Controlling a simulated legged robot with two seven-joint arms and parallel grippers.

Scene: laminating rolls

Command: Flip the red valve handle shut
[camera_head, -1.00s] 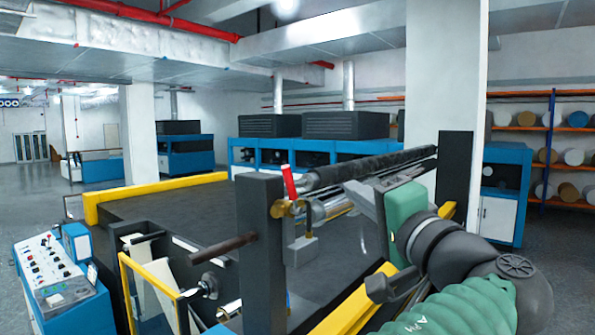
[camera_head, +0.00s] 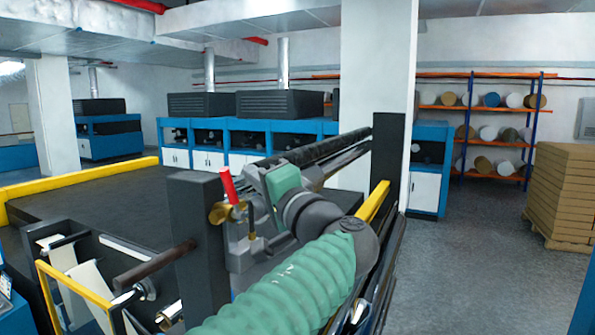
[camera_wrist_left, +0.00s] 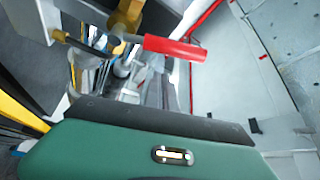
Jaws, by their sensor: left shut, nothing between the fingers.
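The red valve handle (camera_head: 228,186) stands up, tilted slightly left, from a brass valve (camera_head: 224,212) beside the dark upright post. In the left wrist view, the red handle (camera_wrist_left: 172,47) points right from the brass body (camera_wrist_left: 124,20), in front of the wrist. My left gripper (camera_head: 253,188), behind the green wrist block, is just right of the handle. It is shut and empty. Its fingertips are partly hidden; I cannot tell whether they touch the handle. My right gripper is not in view.
A dark post (camera_head: 197,235) stands left of the valve, with a dark brown rod (camera_head: 155,266) beside it. A long black roller (camera_head: 318,147) runs behind my wrist. A yellow rail (camera_head: 372,202) lies to the right. Open floor (camera_head: 480,230) lies farther right.

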